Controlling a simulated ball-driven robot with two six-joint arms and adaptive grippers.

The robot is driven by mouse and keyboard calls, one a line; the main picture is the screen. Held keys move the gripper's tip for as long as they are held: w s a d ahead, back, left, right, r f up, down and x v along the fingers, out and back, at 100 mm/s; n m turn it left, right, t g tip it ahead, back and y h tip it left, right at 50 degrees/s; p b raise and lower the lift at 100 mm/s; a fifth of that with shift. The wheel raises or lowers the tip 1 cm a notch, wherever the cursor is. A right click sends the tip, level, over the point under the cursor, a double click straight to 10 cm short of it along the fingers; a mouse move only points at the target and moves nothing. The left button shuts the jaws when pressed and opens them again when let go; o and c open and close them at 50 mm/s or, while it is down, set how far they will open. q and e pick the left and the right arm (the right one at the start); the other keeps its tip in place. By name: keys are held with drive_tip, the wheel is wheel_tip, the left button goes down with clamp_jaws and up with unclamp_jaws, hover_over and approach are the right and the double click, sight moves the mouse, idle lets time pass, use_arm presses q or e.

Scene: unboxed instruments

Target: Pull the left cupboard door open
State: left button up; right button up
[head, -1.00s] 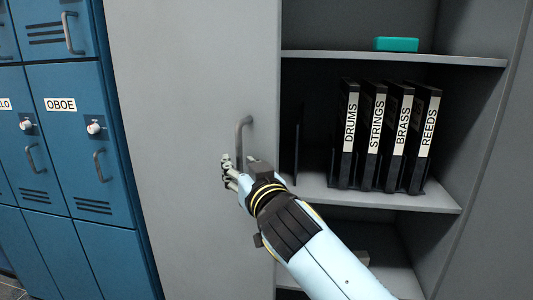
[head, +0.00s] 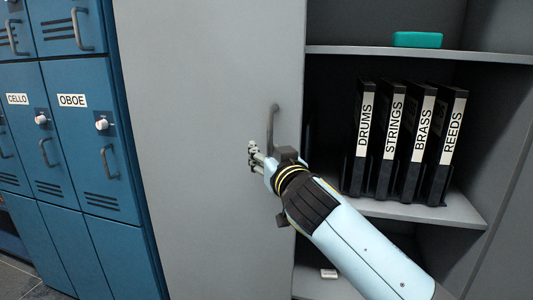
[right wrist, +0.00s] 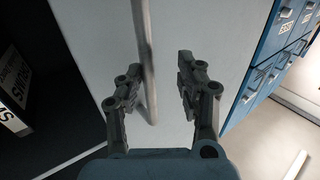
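The left cupboard door (head: 205,130) is a plain grey panel, and its right edge borders the open shelves. I cannot tell whether it stands slightly ajar. Its curved grey bar handle (head: 273,125) is near that edge. My right gripper (head: 253,157) is at the lower part of the handle and hides its bottom end in the head view. In the right wrist view the handle (right wrist: 146,50) runs between the two parted fingers of my right gripper (right wrist: 158,75), nearer the left finger. No firm grip shows. My left gripper is not in view.
Blue lockers (head: 90,160) stand left of the cupboard. To the right, a shelf (head: 430,212) holds several black labelled binders (head: 395,140), and a teal box (head: 417,40) sits above. A small pale item (head: 328,273) lies below. Floor shows at bottom left.

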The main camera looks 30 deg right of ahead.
drive_tip(key=b+v, duration=0.1)
drive_tip(key=v, duration=1.1)
drive_tip(key=shift+a, duration=0.3)
idle(0.3)
idle(0.6)
